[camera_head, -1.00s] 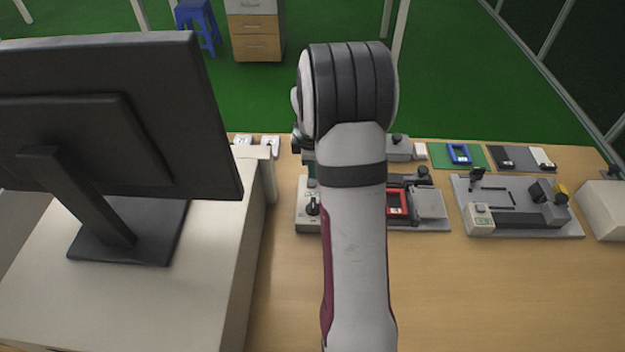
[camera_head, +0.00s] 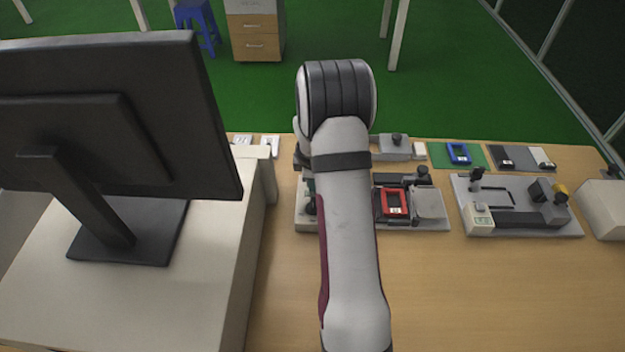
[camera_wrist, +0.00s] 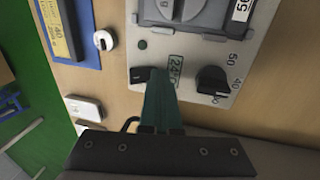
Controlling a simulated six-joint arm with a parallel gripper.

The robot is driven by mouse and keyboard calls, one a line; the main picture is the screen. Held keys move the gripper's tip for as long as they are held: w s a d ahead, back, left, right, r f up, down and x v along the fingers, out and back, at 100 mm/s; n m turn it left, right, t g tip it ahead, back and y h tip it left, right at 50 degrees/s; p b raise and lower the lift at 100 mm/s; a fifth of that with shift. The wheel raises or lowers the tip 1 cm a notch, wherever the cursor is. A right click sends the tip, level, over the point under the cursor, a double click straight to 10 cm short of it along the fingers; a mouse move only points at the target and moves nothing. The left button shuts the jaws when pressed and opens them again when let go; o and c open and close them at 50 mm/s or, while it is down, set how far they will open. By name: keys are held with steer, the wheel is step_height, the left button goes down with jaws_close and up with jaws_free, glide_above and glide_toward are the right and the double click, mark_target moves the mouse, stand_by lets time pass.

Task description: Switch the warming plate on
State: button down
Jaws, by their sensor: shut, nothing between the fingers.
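The warming plate's pale control panel (camera_wrist: 190,55) fills the upper right of the wrist view. It has a black switch (camera_wrist: 139,75), a small dark green lamp, a green label or display reading about 24 and a black dial (camera_wrist: 211,80) marked 40 and 50. My gripper (camera_wrist: 158,76) is shut and empty, its teal fingers reaching over the panel between switch and dial. The tips overlap the switch's right edge; I cannot tell whether they touch it. In the head view the warming plate (camera_head: 437,225) is partly behind my arm, which hides the fingers.
A red-framed piece (camera_head: 392,203) lies on the plate's unit. Another grey fixture (camera_head: 520,222) stands to the right. A blue-framed piece (camera_head: 458,152) lies on a green mat at the back. A monitor (camera_head: 110,120) stands at left. The front table (camera_head: 480,300) is clear.

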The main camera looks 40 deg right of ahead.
steer(key=shift+r, duration=0.8)
steer(key=shift+a+r, duration=0.1)
steer(key=shift+r, duration=0.05)
steer(key=s+a+r, duration=0.2)
steer(key=s+r, duration=0.1)
steer(key=r, duration=0.2)
steer(key=s+a+r, duration=0.3)
steer(key=r, duration=0.3)
steer(key=shift+a, duration=0.35)
